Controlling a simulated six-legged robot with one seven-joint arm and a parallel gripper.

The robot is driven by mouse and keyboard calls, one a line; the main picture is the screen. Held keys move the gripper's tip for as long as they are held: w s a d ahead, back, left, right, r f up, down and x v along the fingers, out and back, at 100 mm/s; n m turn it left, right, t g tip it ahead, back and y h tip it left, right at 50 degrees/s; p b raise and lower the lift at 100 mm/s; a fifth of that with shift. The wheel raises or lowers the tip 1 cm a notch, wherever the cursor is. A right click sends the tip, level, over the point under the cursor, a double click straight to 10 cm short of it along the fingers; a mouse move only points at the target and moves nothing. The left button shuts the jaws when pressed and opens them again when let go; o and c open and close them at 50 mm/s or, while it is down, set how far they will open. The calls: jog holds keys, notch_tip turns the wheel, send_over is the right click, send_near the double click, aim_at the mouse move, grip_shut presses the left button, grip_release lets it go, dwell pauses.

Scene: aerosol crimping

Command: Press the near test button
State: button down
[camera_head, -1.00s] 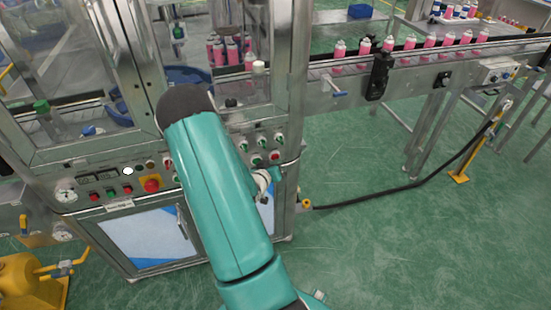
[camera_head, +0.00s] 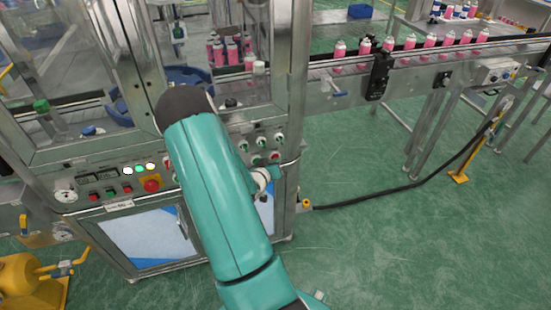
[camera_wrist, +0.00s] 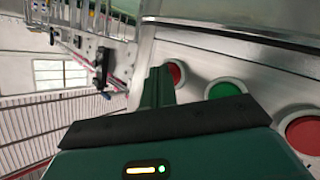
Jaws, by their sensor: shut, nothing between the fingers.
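In the wrist view my gripper (camera_wrist: 158,82) is shut and empty, its teal fingers pointing at a metal panel (camera_wrist: 195,55). A red button (camera_wrist: 176,74) is just right of the fingertips. A green button (camera_wrist: 226,88) and another red button (camera_wrist: 302,132) follow to the right, the latter cut by the picture edge. I cannot tell whether the fingertips touch anything, or which button is the near test button. In the head view my arm covers the middle of the machine's control panel (camera_head: 75,209), and my gripper's fingers are hidden.
Selector switches (camera_head: 260,142) are right of my arm. A conveyor (camera_head: 440,52) carries pink cans. A black hose (camera_head: 385,198) crosses the otherwise open green floor.

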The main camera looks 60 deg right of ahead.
jog(key=shift+a, duration=0.1)
jog(key=shift+s+a, duration=0.5)
jog(key=shift+s, duration=0.05)
jog(key=s+a, duration=0.3)
jog(key=shift+s+a, duration=0.25)
jog(key=shift+s, duration=0.05)
dwell(0.4)
dwell(0.6)
